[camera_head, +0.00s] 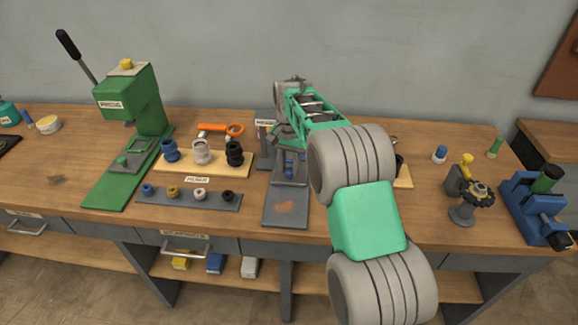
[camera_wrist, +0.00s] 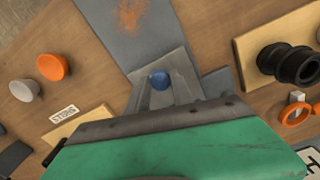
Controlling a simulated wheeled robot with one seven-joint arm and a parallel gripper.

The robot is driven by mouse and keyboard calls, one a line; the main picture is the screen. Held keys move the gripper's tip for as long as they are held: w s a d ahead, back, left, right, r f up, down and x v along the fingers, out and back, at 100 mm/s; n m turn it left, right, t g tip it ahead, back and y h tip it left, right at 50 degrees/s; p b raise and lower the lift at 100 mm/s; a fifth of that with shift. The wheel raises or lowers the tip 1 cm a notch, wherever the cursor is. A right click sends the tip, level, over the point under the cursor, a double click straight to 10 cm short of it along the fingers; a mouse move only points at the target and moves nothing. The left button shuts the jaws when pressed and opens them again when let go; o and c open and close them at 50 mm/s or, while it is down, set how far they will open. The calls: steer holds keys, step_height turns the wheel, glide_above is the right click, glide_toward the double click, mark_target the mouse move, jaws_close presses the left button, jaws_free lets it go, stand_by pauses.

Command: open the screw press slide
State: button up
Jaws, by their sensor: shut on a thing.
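A grey press (camera_head: 268,125) stands at the middle of the bench, partly hidden behind my arm; its label is too small to read. Its grey base plate (camera_head: 285,210) extends toward the front edge and has a rusty patch. The slide (camera_wrist: 172,62) is a grey plate low on the press, with a small blue knob (camera_wrist: 160,81). My gripper (camera_wrist: 161,88) is over the slide, with its two fingers shut on the blue knob. In the head view my gripper (camera_head: 290,166) is low in front of the press, and the knob is hard to make out.
A green lever press (camera_head: 135,105) stands at left. A wooden board (camera_head: 185,165) and a grey strip (camera_head: 187,203) hold blue, white, yellow and black parts. An orange tool (camera_head: 222,129) lies behind them. A blue vise (camera_head: 535,205) is at far right. The base plate's front is clear.

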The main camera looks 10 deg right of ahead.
jaws_close()
stand_by(0.8)
